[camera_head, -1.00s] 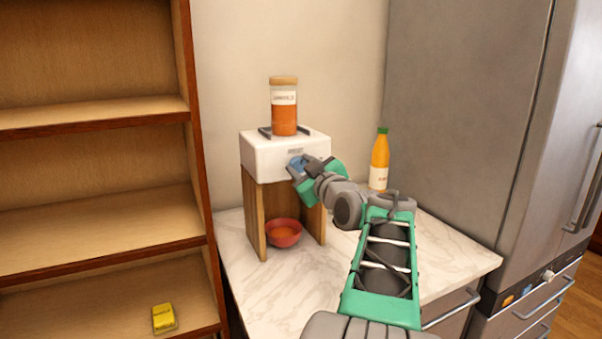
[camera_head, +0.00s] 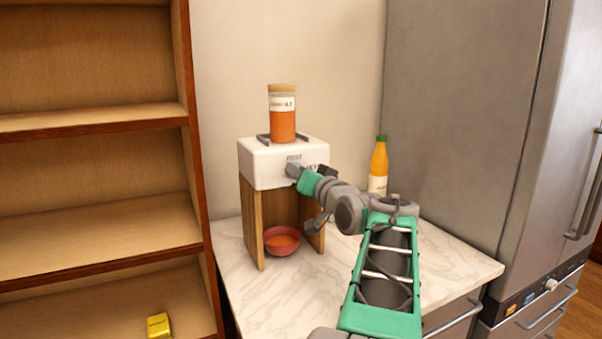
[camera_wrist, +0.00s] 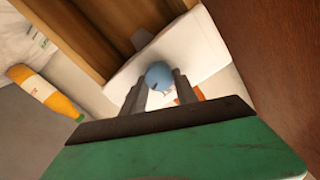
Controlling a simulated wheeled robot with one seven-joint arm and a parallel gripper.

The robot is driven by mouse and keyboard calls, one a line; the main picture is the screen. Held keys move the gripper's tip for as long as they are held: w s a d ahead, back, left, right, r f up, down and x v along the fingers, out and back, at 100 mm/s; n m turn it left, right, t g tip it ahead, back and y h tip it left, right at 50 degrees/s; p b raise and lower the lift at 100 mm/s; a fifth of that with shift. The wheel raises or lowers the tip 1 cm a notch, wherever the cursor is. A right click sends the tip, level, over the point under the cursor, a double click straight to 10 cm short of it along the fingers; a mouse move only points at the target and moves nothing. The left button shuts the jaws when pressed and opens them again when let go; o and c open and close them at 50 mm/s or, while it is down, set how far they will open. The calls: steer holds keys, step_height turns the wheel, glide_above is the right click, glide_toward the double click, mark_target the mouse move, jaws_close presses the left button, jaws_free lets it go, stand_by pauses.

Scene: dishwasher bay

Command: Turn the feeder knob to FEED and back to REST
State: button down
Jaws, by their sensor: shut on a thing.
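The feeder (camera_head: 262,165) is a white box on wooden legs on the counter, with a jar of orange contents (camera_head: 283,115) on top. Its round blue knob (camera_wrist: 159,75) sits on the front face and shows between my fingertips in the wrist view. My gripper (camera_head: 296,170) is at the feeder's front, shut on the knob; in the wrist view my gripper's two fingers (camera_wrist: 160,88) stand on either side of it. In the head view my gripper mostly hides the knob. A red bowl (camera_head: 282,249) with orange contents stands below, between the legs. The knob's markings are too small to read.
An orange bottle with a green cap (camera_head: 379,165) stands on the counter to the right of the feeder. A wooden shelf unit (camera_head: 95,190) with a yellow packet (camera_head: 159,325) is at the left. A steel fridge (camera_head: 465,120) stands at the right. The counter's front left is clear.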

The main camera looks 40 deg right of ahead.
steer(key=shift+m+p, duration=0.4)
steer(key=shift+m, duration=1.5)
steer(key=c, duration=0.9)
jaws_free()
steer(key=shift+c, duration=0.2)
steer(key=b+v, duration=0.1)
steer(key=v, duration=0.7)
